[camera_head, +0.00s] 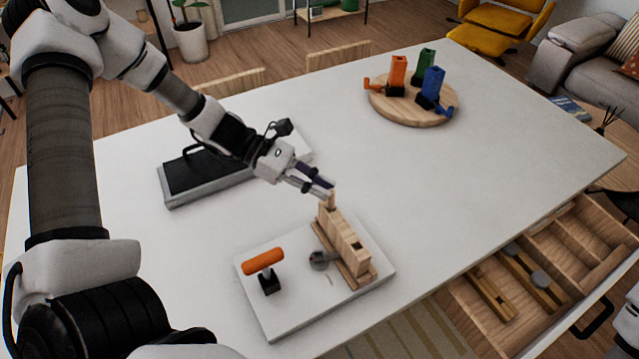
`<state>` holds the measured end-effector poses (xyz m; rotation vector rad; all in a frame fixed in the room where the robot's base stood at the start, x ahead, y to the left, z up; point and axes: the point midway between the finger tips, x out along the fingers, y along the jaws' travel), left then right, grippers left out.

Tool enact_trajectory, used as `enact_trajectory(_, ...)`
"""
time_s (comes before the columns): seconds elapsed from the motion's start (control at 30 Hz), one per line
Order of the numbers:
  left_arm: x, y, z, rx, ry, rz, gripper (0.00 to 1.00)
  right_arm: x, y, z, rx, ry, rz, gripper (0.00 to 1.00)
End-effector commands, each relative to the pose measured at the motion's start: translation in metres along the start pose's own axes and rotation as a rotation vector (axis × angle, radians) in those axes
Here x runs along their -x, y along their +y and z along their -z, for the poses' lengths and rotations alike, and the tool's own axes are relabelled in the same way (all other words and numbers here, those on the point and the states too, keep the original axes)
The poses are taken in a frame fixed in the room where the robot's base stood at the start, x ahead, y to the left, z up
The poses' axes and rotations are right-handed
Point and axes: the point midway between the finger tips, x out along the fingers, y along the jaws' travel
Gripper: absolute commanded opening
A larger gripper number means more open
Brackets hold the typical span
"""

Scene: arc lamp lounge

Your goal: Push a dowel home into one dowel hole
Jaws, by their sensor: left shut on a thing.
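The light wooden block (343,242) stands on a thin wooden base on a white board (285,325) near the table's front. My left gripper (327,194) is above the block's far-left end, with its fingers pointing down to the right. It is shut on a small pale dowel (329,202), of which only a short part shows at the fingertips. The dowel is at or just above the block's top; I cannot tell how far it sits in a hole. The block's other holes are too small to make out. My right gripper is not in view.
An orange-handled tool (263,260) on a black stand and a grey round item (319,260) are beside the block. A round wooden board (448,112) holds coloured items.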

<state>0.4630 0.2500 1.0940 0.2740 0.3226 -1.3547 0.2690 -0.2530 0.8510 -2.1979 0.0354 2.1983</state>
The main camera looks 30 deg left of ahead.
Motion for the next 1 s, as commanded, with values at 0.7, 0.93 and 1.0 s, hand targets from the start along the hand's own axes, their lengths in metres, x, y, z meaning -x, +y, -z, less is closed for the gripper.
enact_trajectory(0.7,-0.007,0.0,0.018,0.0,0.0,0.0,0.0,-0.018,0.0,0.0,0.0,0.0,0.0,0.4)
enact_trajectory(0.93,-0.01,0.0,0.023,0.0,0.0,0.0,0.0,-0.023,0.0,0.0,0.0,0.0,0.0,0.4)
enact_trajectory(1.0,-0.01,0.0,0.023,0.0,0.0,0.0,0.2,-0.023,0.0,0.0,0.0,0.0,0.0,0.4)
